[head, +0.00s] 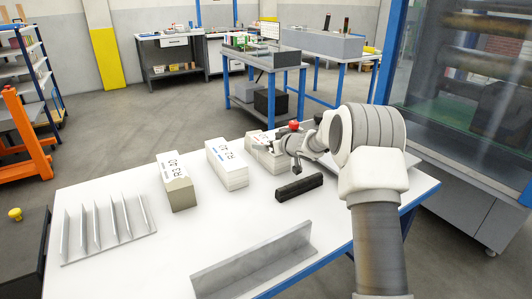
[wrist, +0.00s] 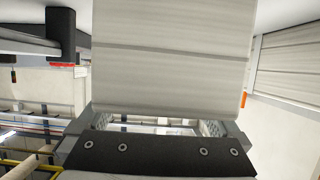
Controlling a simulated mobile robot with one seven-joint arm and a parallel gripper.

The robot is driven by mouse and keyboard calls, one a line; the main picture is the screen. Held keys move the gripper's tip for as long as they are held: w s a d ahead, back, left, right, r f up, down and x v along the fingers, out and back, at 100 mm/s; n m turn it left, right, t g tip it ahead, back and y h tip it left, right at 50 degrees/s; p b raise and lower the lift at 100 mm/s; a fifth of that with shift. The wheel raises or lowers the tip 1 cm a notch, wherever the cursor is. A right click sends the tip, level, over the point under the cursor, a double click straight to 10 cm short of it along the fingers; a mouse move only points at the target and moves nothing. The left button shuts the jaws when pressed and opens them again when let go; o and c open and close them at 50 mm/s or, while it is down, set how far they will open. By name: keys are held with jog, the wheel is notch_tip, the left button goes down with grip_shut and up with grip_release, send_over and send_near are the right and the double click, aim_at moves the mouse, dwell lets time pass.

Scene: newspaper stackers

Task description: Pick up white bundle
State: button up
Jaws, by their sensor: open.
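Three block-shaped bundles stand in a row on the white table (head: 130,200) in the head view. The left bundle (head: 178,188) has a beige-grey side; the middle bundle (head: 228,166) is white; the right bundle (head: 262,152) is pale and partly covered by my gripper (head: 270,147). In the wrist view, a white layered bundle (wrist: 175,60) fills the upper middle, just ahead of my gripper (wrist: 165,124). My gripper is open, its fingers near the bundle's two sides. I cannot tell whether they touch it. Part of another bundle (wrist: 286,55) shows at the right.
A black block (head: 299,188) lies just in front of the right bundle. A finned metal rack (head: 108,228) and an angled metal rail (head: 255,264) stand nearer on the table. A glass-fronted machine (head: 460,110) is close on the right.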

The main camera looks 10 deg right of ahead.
jog(key=shift+w, duration=0.1)
grip_shut()
jog(key=shift+r, duration=0.2)
dwell(0.4)
